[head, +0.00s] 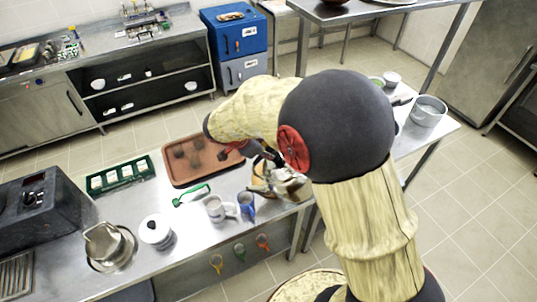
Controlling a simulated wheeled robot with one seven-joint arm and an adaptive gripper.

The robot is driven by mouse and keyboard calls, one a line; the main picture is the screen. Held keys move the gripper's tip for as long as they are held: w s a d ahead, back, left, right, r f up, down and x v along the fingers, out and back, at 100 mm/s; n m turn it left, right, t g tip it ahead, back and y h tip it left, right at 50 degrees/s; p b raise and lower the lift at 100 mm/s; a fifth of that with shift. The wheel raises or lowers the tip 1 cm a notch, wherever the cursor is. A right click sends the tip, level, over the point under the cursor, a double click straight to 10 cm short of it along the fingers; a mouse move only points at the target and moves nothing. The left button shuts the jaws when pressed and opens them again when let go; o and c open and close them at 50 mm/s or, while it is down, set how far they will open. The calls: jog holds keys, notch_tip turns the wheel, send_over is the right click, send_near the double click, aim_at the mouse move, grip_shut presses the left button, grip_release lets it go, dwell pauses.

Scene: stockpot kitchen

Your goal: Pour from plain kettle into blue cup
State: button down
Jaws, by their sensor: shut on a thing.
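The plain kettle (290,184) is a shiny metal vessel, partly hidden behind my arm, near the front edge of the steel counter. My gripper (272,160) is at its top and shut on it; the fingertips are mostly hidden. The kettle's exact tilt and whether it touches the counter cannot be told. The blue cup (246,204) stands upright on the counter, just left of the kettle and apart from my gripper. The inside of the cup is too small to read.
A white mug (216,209) stands close left of the blue cup. Behind are a brown tray (200,160), a green utensil (192,196) and a green rack (120,175). A white lidded pot (156,231) and a metal pot (108,245) stand farther left.

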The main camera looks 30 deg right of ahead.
aim_at(256, 160)
jog(key=shift+w+a+b, duration=0.1)
jog(key=shift+a+b, duration=0.15)
jog(key=shift+b, duration=0.25)
jog(key=shift+a+f+h+b, duration=0.1)
jog(key=shift+a+h+b, duration=0.35)
jog(key=shift+b, duration=0.45)
jog(key=shift+a+r+h, duration=0.2)
jog(key=shift+a+h, duration=0.3)
jog(key=shift+a, duration=0.15)
jog(key=shift+a+r+h, duration=0.2)
jog(key=shift+a+h, duration=0.25)
jog(key=shift+a, duration=0.2)
dwell(5.3)
